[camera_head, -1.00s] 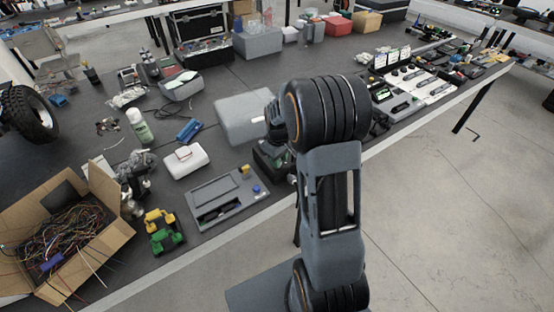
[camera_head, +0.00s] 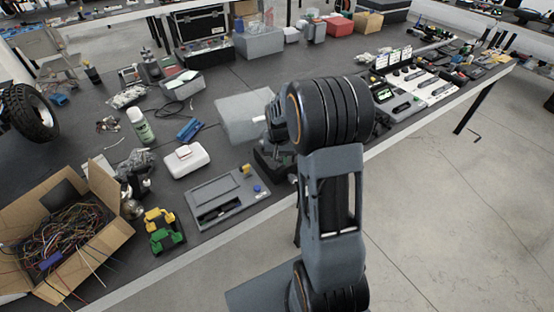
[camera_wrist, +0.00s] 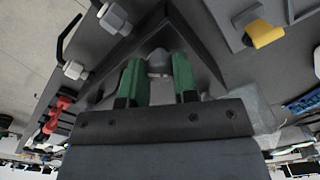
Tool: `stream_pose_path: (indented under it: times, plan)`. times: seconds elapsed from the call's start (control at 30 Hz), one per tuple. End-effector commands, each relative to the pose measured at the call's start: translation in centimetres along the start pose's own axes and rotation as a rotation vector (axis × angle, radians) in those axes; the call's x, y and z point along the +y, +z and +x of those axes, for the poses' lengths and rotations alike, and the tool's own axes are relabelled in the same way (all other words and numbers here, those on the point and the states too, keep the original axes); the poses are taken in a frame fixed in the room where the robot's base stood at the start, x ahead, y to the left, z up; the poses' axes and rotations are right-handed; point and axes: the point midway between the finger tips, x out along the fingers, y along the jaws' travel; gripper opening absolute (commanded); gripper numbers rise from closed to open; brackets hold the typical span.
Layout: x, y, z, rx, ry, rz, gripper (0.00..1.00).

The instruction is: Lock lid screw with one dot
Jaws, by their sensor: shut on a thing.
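In the wrist view, my gripper (camera_wrist: 159,82) points at a dark grey chassis lid (camera_wrist: 205,58). Its two green fingers are shut on a small light-grey screw (camera_wrist: 158,62), mostly hidden between them. Two more pale screws show nearby: one at the top (camera_wrist: 114,18) and one at the left (camera_wrist: 74,70) beside a thin black bent rod. No dots can be made out on any screw. In the head view, the dark chassis (camera_head: 268,164) sits at the table's front edge, and my arm hides most of the gripper.
A grey panel box (camera_head: 228,197) with a yellow knob (camera_head: 246,170) and a blue knob lies just left of the chassis. A large grey box (camera_head: 238,118) stands behind it. A carton of wires (camera_head: 118,238) is at the left. Meters and tools fill the right side.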

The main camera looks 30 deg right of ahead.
Motion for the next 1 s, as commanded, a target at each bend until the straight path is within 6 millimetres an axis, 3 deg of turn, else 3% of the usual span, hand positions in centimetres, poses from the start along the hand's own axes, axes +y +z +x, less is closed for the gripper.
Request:
stream_pose_path:
  times: [0.6, 1.0]
  plan:
    - [0.02, 0.16, 0.14, -0.006, 0.004, 0.551, 0.04]
    - [0.01, 0.15, 0.13, -0.005, 0.004, 0.750, 0.04]
